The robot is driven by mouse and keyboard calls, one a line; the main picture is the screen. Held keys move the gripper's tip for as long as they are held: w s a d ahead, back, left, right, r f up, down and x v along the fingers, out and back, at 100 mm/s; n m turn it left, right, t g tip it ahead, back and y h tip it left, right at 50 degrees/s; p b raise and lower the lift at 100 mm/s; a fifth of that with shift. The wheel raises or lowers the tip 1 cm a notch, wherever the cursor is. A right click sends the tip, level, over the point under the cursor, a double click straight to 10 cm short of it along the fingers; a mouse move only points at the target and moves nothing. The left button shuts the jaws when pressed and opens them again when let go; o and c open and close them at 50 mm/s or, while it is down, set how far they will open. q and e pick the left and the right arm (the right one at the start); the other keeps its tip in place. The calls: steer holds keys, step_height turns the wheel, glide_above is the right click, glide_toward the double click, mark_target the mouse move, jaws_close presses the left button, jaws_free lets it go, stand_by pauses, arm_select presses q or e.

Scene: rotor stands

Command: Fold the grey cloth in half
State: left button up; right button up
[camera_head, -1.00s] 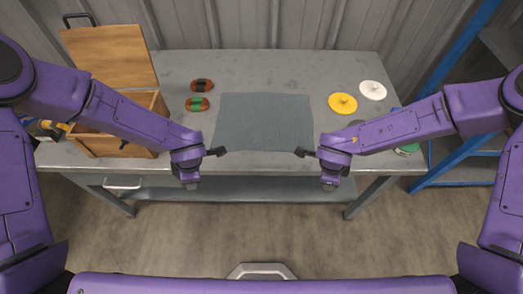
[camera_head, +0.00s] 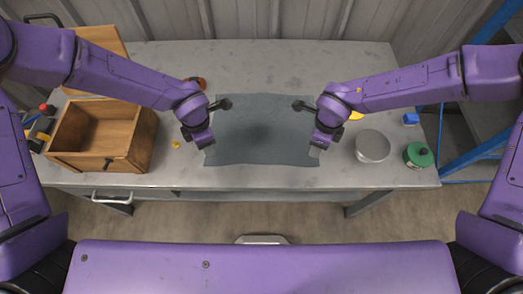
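The grey cloth (camera_head: 265,135) lies spread out, roughly rectangular, on the middle of the grey table, with its near edge close to the table's front. My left gripper (camera_head: 204,145) points down over the cloth's left side, close to its near left corner. My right gripper (camera_head: 318,147) points down over the right side, close to the near right corner. The fingers are small and dark, so I cannot tell whether either gripper is open or touches the cloth. My wrists and arms hide parts of the cloth's side edges.
An open wooden box (camera_head: 101,132) stands at the left. A grey bowl (camera_head: 373,146), a green round container (camera_head: 418,155) and a blue block (camera_head: 410,119) are at the right. A yellow object (camera_head: 357,115) is partly hidden by my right arm.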

arm_select(q)
glide_above(213, 160)
steer(key=f, duration=0.5)
steer(key=shift+s, duration=0.2)
arm_select(e)
glide_above(312, 161)
step_height(312, 161, down, 5)
steer(key=shift+s+a, duration=0.1)
arm_select(q)
steer(key=f, duration=0.2)
steer(key=shift+w+a+f, duration=0.1)
steer(key=shift+w+f, duration=0.2)
steer(key=shift+f, duration=0.05)
arm_select(e)
steer(key=f, duration=0.2)
steer(key=shift+w+f, duration=0.35)
steer(key=shift+f, duration=0.05)
arm_select(q)
steer(key=shift+s, duration=0.1)
arm_select(e)
steer(key=shift+s, duration=0.1)
steer(key=shift+r, duration=0.1)
